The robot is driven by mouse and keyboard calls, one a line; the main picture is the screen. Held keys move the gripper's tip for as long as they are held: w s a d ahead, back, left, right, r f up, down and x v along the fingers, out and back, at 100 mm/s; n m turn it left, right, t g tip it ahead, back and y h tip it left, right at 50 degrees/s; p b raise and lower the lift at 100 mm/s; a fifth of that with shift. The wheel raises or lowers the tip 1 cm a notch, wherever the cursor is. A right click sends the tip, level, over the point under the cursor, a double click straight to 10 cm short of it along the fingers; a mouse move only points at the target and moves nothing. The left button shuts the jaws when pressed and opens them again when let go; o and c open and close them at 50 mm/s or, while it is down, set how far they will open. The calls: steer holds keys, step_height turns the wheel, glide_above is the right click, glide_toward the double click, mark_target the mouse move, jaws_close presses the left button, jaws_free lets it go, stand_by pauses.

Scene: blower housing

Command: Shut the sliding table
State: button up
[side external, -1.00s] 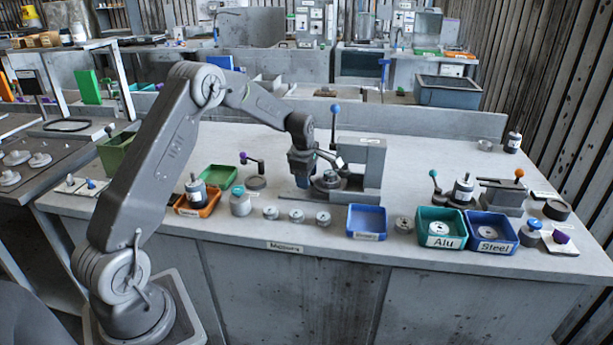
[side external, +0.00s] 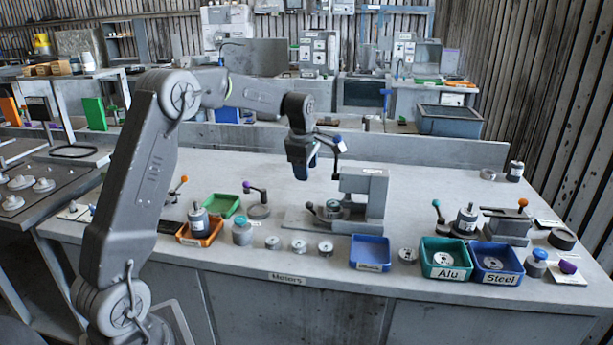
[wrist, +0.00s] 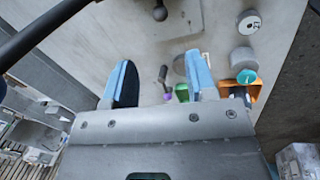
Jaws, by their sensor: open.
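The grey sliding table (side external: 300,217) is a flat plate that extends left from under a grey press-like stand (side external: 364,198). A round metal fixture and a small dark ball knob (side external: 309,206) sit on it, next to the stand. The plate and knob also show at the top of the wrist view (wrist: 160,13). My gripper (side external: 301,174) hangs above the plate, left of the stand, apart from both. In the wrist view its two blue fingers (wrist: 160,75) are spread with nothing held. How far the plate reaches under the stand is hidden.
Orange (side external: 199,232), green and blue (side external: 370,240) trays and several metal discs stand along the bench front. The bench behind the stand is mostly clear.

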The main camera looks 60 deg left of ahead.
steer(key=shift+c, duration=0.2)
steer(key=shift+s+a+f, duration=0.1)
steer(key=shift+a, duration=0.1)
steer(key=shift+c, duration=0.8)
steer(key=s+a+f+h, duration=0.1)
steer(key=a, duration=0.1)
steer(key=a+f+h, duration=0.1)
steer(key=a, duration=0.1)
steer(key=s+a+f+h, duration=0.1)
steer(key=a+h, duration=0.1)
steer(key=shift+s+a, duration=0.35)
steer(key=c, duration=0.4)
steer(key=a+t+h, duration=0.1)
steer(key=a, duration=0.1)
steer(key=s+a+h, duration=0.1)
steer(key=a, duration=0.1)
steer(key=s+a+t+h, duration=0.1)
steer(key=shift+s+a+f+t+h, duration=0.1)
steer(key=shift+s+a+t+h, duration=0.1)
steer(key=shift+a+t+h, duration=0.15)
jaws_close()
steer(key=x, duration=1)
steer(key=shift+d+f, duration=0.1)
steer(key=shift+d, duration=0.05)
steer(key=shift+w+d+f, duration=0.1)
steer(key=shift+w+d, duration=0.55)
steer(key=shift+d, duration=0.3)
steer(key=shift+w+d+f, duration=0.1)
steer(key=shift+w+d, duration=0.25)
steer(key=shift+d, duration=0.15)
